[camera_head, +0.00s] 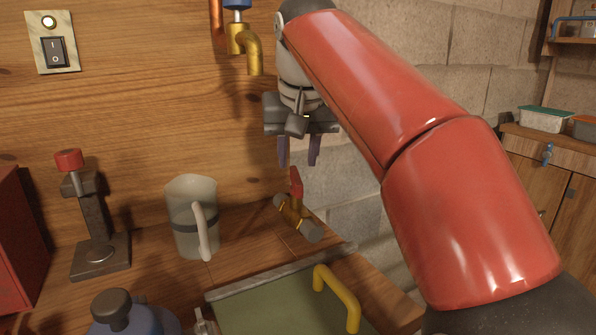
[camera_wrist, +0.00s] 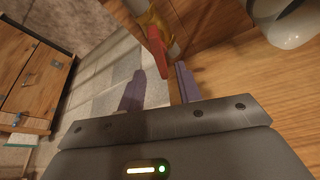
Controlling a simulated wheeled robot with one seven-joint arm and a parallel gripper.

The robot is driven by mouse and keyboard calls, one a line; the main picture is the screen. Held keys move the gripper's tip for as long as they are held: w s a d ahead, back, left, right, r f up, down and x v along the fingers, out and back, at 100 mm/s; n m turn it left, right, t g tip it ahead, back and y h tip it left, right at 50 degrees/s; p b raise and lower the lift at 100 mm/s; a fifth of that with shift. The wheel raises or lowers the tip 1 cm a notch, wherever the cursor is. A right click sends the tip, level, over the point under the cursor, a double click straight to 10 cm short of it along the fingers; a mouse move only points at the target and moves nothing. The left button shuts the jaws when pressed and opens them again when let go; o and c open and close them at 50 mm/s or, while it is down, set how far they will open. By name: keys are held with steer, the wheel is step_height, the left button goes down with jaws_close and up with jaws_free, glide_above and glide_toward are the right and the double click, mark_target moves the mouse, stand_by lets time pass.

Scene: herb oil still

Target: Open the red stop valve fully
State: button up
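The red stop valve (camera_head: 296,184) has a red lever on a brass body (camera_head: 291,212) with a grey pipe end, at the right end of the wooden bench. The lever stands roughly upright in the head view. My gripper (camera_head: 299,158) points down just above the lever, its two purple-grey fingers apart with nothing between them in that view. In the wrist view, the red lever (camera_wrist: 157,52) appears between the lines of the two open fingertips (camera_wrist: 160,75). Whether it touches either finger cannot be told.
A translucent jug (camera_head: 183,215) stands left of the valve. A green panel with a yellow handle (camera_head: 337,297) is in front. A brass tap (camera_head: 243,42) hangs on the wooden wall near my wrist. A red-topped stand (camera_head: 90,215) is at the left.

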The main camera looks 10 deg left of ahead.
mark_target(296, 175)
steer(key=shift+x, duration=2.3)
steer(key=shift+c, duration=0.4)
jaws_close()
